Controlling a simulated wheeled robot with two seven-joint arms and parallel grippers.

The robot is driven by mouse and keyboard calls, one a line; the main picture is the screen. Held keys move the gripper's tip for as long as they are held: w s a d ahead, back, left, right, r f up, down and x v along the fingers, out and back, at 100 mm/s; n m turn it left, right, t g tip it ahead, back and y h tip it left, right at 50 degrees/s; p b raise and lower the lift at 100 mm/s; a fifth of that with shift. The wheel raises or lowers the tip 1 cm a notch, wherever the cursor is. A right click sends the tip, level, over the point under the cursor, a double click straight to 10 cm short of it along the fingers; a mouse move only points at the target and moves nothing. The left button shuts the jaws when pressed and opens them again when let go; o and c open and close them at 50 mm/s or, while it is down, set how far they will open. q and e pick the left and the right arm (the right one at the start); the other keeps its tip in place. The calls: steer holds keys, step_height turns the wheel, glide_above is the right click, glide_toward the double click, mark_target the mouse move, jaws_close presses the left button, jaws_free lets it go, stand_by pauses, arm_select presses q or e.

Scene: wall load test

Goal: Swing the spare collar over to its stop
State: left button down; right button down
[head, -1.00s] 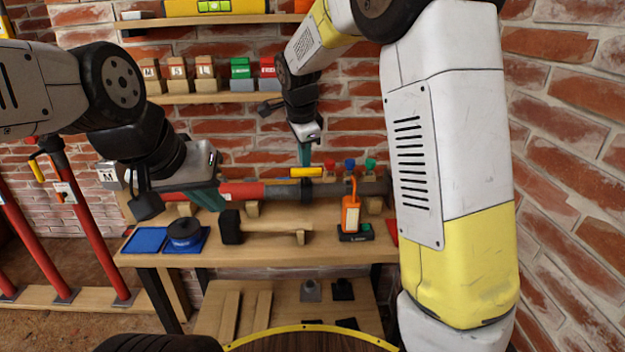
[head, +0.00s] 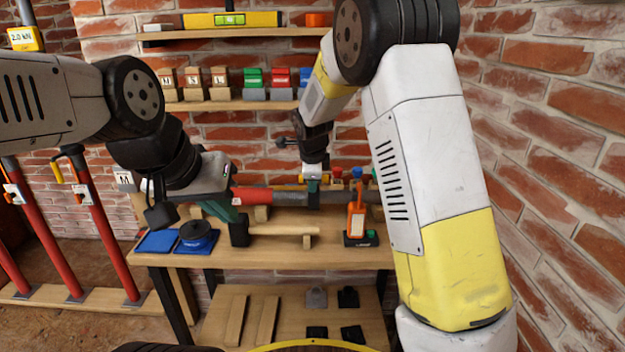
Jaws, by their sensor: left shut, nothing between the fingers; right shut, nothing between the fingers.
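A tube, red on its left part (head: 268,196) and grey on its right (head: 345,197), lies across wooden cradles on the workbench. My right gripper (head: 313,184) is shut and empty. Its fingertips are at the collar and hide part of the handle; I cannot tell whether they touch. My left gripper (head: 232,212) is shut and empty, at the red end of the tube and just above the mallet's black head. The stop cannot be made out.
The mallet (head: 270,230), a blue tray (head: 157,241), a dark spool (head: 197,235) and an orange tool (head: 356,218) are on the workbench (head: 290,256). Shelves with small blocks (head: 220,105) hang behind. Red props (head: 98,226) stand left. A brick wall closes the right.

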steer(key=shift+w+r, duration=0.2)
steer(key=shift+w, duration=0.85)
